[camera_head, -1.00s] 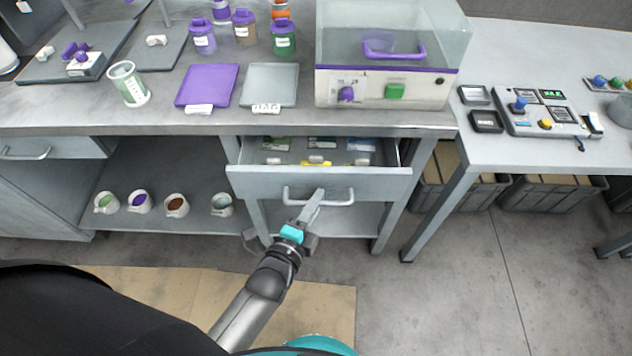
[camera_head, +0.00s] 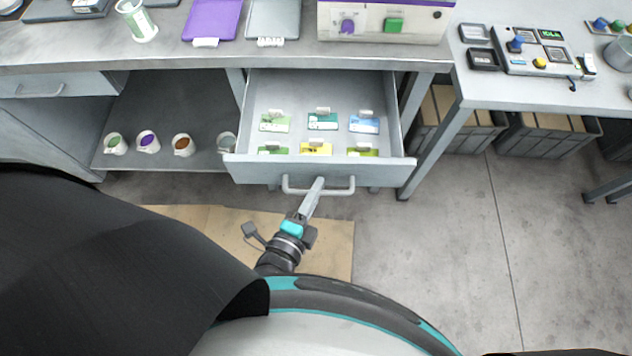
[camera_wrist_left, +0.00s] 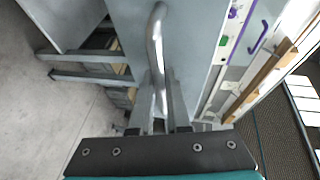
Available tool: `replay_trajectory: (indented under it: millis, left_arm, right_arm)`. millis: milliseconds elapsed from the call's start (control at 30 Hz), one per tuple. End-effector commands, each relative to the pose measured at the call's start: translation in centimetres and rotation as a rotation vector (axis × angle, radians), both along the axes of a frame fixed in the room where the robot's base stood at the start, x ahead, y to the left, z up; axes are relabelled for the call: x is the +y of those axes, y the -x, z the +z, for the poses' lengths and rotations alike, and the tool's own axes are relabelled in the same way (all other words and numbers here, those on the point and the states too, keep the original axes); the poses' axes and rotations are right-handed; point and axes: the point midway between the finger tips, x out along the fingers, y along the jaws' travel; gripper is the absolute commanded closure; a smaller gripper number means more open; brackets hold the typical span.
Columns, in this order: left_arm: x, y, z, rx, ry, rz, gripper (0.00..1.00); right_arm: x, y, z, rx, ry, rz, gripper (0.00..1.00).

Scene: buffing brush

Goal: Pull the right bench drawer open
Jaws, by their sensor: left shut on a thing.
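The right bench drawer (camera_head: 300,172) stands well open below the bench top, with several coloured cards lying inside. Its metal bar handle (camera_head: 338,186) is on the front face. My left gripper (camera_head: 318,186) is shut on the handle near its middle. In the left wrist view the handle (camera_wrist_left: 157,45) runs between the two fingers (camera_wrist_left: 160,105), against the grey drawer front (camera_wrist_left: 190,50). My right gripper is not in view.
The left drawer (camera_head: 50,88) is shut. Several small cups (camera_head: 148,142) stand on the lower shelf. Dark crates (camera_head: 545,137) sit under the side table (camera_head: 520,92) at right. A cardboard sheet (camera_head: 190,222) lies on the floor, which is clear at right.

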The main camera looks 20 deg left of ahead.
Motion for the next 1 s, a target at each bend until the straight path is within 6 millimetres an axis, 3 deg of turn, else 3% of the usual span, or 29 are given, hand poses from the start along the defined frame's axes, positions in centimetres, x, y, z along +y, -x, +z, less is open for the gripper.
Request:
replay_trajectory:
  millis: [233,267,367,767,1000]
  left_arm:
    - [0.0,0.0,0.0,-0.001,0.001,0.000,1.00]
    - [0.0,0.0,0.0,-0.001,0.001,0.000,0.82]
    - [0.0,0.0,0.0,-0.001,0.001,0.000,0.73]
    - [0.0,0.0,0.0,0.000,0.000,0.000,0.73]
    - [0.3,2.4,0.5,0.003,0.000,0.001,0.73]
  right_arm:
    - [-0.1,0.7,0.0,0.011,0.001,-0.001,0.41]
    - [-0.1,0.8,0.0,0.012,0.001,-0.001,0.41]
    - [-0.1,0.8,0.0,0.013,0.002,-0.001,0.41]
    - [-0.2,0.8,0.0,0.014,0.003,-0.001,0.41]
    - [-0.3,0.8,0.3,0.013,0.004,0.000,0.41]
